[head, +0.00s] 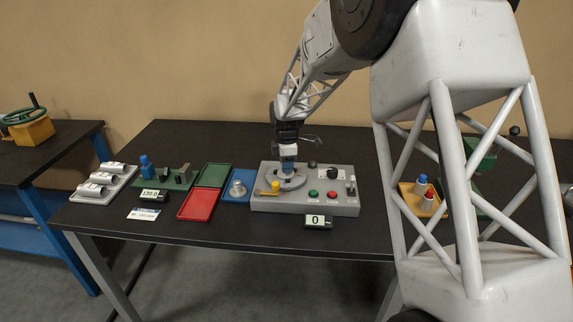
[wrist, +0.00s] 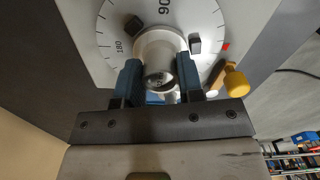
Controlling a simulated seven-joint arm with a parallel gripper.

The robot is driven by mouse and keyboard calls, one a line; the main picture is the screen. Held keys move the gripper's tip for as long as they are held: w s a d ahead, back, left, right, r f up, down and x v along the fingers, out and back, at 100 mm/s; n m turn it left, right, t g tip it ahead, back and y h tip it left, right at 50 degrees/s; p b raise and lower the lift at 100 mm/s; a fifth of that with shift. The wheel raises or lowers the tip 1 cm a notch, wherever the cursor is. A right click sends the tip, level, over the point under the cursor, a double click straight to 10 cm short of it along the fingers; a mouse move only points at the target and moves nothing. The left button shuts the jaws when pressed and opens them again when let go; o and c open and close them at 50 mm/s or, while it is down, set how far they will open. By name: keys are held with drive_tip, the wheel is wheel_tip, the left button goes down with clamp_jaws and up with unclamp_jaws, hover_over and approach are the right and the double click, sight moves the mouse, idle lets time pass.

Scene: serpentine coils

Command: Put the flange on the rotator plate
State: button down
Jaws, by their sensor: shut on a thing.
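My gripper (head: 288,165) is over the rotator plate (head: 292,183) on the grey control box. In the wrist view, its blue fingers (wrist: 160,80) are shut on a silver round flange (wrist: 158,42) with a hollow centre. The rotator plate (wrist: 112,42) is a white dial marked 90 and 180, with two dark clamp blocks (wrist: 195,44) beside the flange. The flange lies over the middle of the dial; I cannot tell whether it touches it. In the head view the fingers mostly hide the held flange.
The control box (head: 325,205) has a yellow knob (head: 275,187), red and green buttons and a black knob. Left of it, a blue tray (head: 240,172) holds another silver round part (head: 237,189). A red tray (head: 198,206) is empty. A yellow tray (head: 408,190) stands right, partly behind my arm.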

drive_tip(key=shift+f, duration=0.15)
drive_tip(key=c, duration=0.8)
unclamp_jaws()
drive_tip(key=shift+o, duration=0.2)
wheel_tip(320, 180, up, 12)
drive_tip(key=shift+s+r, duration=0.1)
drive_tip(key=shift+r, duration=0.1)
idle(0.6)
